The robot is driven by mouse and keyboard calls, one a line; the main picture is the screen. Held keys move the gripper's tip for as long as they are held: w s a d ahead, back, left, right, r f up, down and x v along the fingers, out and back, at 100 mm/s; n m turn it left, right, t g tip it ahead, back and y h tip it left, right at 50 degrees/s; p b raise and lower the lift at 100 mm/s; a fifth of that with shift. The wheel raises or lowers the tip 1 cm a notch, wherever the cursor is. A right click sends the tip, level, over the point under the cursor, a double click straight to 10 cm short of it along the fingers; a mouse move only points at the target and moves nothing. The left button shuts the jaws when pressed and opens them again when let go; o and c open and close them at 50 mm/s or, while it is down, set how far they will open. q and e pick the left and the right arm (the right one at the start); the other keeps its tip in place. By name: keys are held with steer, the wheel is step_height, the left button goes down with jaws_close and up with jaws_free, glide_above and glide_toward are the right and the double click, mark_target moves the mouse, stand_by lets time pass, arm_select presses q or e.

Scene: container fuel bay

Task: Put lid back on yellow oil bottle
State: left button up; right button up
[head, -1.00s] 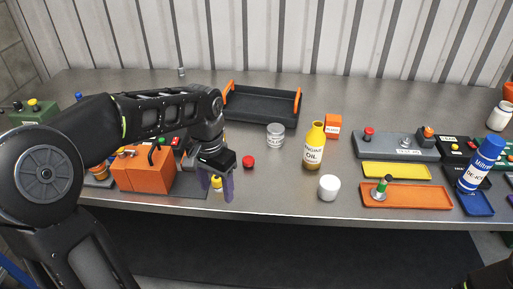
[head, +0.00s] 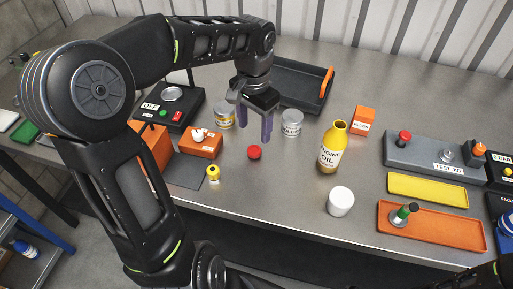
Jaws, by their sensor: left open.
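The yellow oil bottle (head: 333,148) stands upright on the grey workbench, right of centre in the head view. Its neck has no lid on it. A small round red lid (head: 254,152) lies on the bench to the left of the bottle. My left gripper (head: 254,136) points down with its two purple fingers spread apart. It appears above and just behind the red lid, with nothing between the fingers. My right gripper is not recognisable in view; only a dark part shows at the lower right corner.
A clear grey-lidded jar (head: 292,122) stands just right of my left gripper, and a yellow-banded tin (head: 224,115) to its left. A white cup (head: 340,201) stands in front of the bottle. An orange box (head: 363,120) is behind it. A black tray (head: 291,88) lies at the back.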

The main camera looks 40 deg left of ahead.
mark_target(255, 149)
arm_select(q)
steer(key=shift+f, duration=1.3)
steer(key=shift+f+p, duration=0.75)
steer(key=shift+f, duration=1.9)
steer(key=shift+d, duration=0.1)
steer(key=shift+c, duration=0.2)
jaws_close()
